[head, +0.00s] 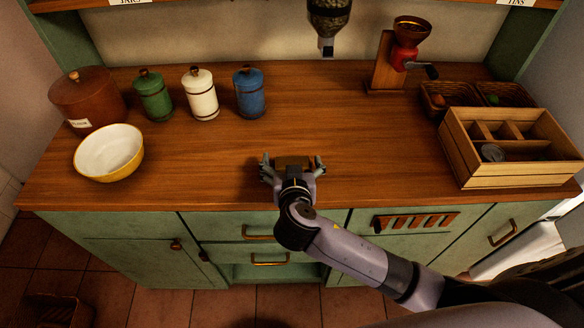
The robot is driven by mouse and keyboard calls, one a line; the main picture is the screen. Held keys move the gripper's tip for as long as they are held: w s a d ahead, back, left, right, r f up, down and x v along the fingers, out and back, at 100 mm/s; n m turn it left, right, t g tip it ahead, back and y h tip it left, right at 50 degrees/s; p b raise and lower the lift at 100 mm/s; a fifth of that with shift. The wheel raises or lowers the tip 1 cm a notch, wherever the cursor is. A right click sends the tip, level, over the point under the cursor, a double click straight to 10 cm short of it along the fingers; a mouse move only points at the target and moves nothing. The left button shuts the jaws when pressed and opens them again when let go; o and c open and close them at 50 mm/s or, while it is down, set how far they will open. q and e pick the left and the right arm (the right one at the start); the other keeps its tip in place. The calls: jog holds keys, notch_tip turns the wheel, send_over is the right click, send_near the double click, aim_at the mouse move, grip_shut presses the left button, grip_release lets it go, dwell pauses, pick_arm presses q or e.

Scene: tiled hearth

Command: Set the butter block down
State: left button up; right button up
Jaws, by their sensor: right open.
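My right gripper (293,166) is over the front part of the wooden counter, with its two fingers spread open. A small tan-brown block (293,160), which looks like the butter block, sits between the fingers near the counter's front edge. The gripper's palm hides its near side. The block appears to lie on the counter, with a gap to the finger on each side. My left gripper is not in view.
A yellow-rimmed bowl (109,153), a brown crock (88,98) and green (154,96), white (201,95) and blue (249,93) canisters stand left. A red grinder (405,55), baskets (449,97) and a divided wooden box (512,175) stand right. The middle counter (340,115) is clear.

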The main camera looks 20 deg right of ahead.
jog(key=shift+r, duration=0.1)
jog(key=shift+c, duration=0.4)
jog(key=c, duration=1.2)
jog(key=shift+c, duration=0.7)
jog(key=shift+r, duration=0.1)
